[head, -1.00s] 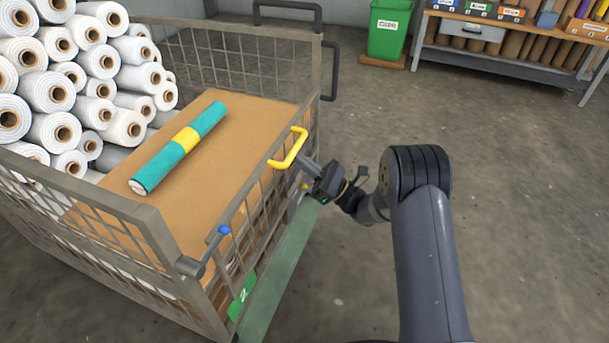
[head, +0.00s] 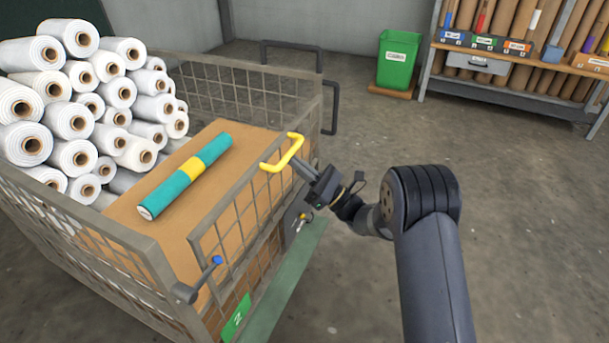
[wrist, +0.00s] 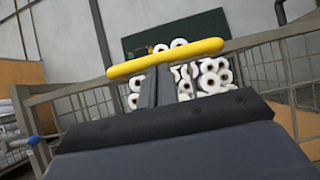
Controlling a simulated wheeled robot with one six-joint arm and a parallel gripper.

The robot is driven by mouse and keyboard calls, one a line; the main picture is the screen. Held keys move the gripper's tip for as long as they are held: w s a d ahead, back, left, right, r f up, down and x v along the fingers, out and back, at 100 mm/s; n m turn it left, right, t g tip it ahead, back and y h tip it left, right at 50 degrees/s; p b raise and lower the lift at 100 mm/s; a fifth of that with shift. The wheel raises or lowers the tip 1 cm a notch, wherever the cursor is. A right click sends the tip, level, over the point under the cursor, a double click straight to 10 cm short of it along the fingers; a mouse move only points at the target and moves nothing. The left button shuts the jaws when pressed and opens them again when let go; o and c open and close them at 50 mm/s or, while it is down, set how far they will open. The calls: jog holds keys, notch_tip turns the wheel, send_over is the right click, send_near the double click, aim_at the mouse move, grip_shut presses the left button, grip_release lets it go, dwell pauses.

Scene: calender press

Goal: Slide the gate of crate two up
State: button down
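Crate two (head: 120,247) is a grey wire-mesh crate with a green label "2" (head: 236,318) low on its near right side. Its mesh gate (head: 245,218) stands in that side, with its top edge above the brown board inside. A yellow handle (head: 283,153) sits at the gate's top right. My gripper (head: 298,170) reaches in from the right with its fingers at the handle. In the wrist view, the fingers (wrist: 156,82) are close together on the middle of the yellow bar (wrist: 165,57). The far sides of the fingertips are hidden.
A teal roll with a yellow band (head: 187,175) lies on the brown board (head: 235,155). White rolls (head: 85,110) are stacked at left. A blue-knobbed lever (head: 217,260) sticks out near the gate's left end. A green bin (head: 398,60) and shelf stand behind; floor at right is clear.

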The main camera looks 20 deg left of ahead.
notch_tip(320, 180, up, 5)
jog(key=shift+a+f+p, duration=0.15)
jog(key=shift+p, duration=0.6)
jog(key=shift+s, duration=0.1)
jog(key=f+v, duration=0.1)
jog(key=v, duration=0.5)
jog(key=w+a+f+v, duration=0.1)
jog(key=v, duration=0.6)
jog(key=shift+s+f, duration=0.25)
jog(key=shift+f, duration=0.2)
jog(key=shift+a+b, duration=0.25)
jog(key=shift+b, duration=0.05)
